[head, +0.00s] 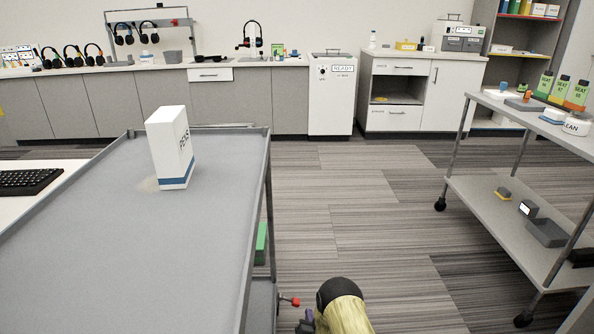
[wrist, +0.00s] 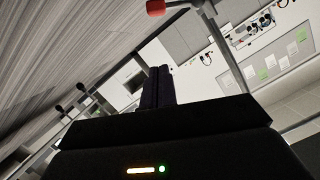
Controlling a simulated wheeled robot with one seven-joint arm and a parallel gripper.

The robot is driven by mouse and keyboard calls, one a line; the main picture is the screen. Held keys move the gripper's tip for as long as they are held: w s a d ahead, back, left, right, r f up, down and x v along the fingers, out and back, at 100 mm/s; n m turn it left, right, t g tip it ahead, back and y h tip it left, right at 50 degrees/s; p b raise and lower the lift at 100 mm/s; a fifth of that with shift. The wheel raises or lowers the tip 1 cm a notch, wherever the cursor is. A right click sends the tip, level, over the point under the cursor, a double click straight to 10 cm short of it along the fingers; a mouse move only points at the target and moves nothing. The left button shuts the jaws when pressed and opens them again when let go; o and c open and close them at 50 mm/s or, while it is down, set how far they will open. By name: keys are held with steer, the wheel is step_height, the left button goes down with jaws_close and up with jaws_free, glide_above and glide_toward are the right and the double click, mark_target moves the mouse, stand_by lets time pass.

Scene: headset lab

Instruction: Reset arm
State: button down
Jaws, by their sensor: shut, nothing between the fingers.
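My gripper shows at the bottom of the head view, where its dark fingers (head: 305,322) are partly cut off by the lower edge. In the wrist view the two dark fingers (wrist: 158,86) lie side by side, closed together with nothing between them. My arm is low, beside the right edge of the grey cart (head: 225,225). A small red-tipped part (head: 290,300) sticks out close to the gripper at the cart's side. A red tip (wrist: 156,6) also shows at the top of the wrist view.
A white box marked PENS (head: 170,150) stands on the grey cart. A keyboard (head: 28,181) is at the left. A two-level trolley (head: 480,200) with small items stands at the right. Striped floor (head: 350,215) between them is clear. Counters with headsets line the back wall.

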steer(key=s+d+r+n+g+p, duration=0.1)
steer(key=d+r+g+p, duration=0.15)
steer(key=r, duration=0.95)
steer(key=s+d+r+n+g+p, duration=0.15)
steer(key=r+g, duration=0.25)
steer(key=r, duration=0.9)
steer(key=s+d+r+g+h+p, duration=0.1)
steer(key=s+d+r+g+p, duration=0.1)
steer(key=s+r, duration=0.55)
steer(key=s+d+r+n+g+p, duration=0.15)
steer(key=s+r, duration=0.35)
steer(key=s, duration=0.6)
steer(key=s+d+r+g+h+p, duration=0.1)
steer(key=s+d+r+g, duration=0.15)
steer(key=s+r, duration=0.6)
steer(key=w+p+v, duration=0.2)
steer(key=p+v, duration=0.9)
steer(key=p, duration=0.1)
steer(key=w+r+p+v, duration=0.1)
steer(key=w+p+v, duration=0.2)
steer(key=p+v, duration=0.9)
steer(key=w+d+r+p+v, duration=0.1)
steer(key=w+p+v, duration=0.1)
steer(key=p+v, duration=0.9)
steer(key=shift+w+r+p, duration=0.2)
steer(key=shift+w+p, duration=0.05)
steer(key=shift+p, duration=0.75)
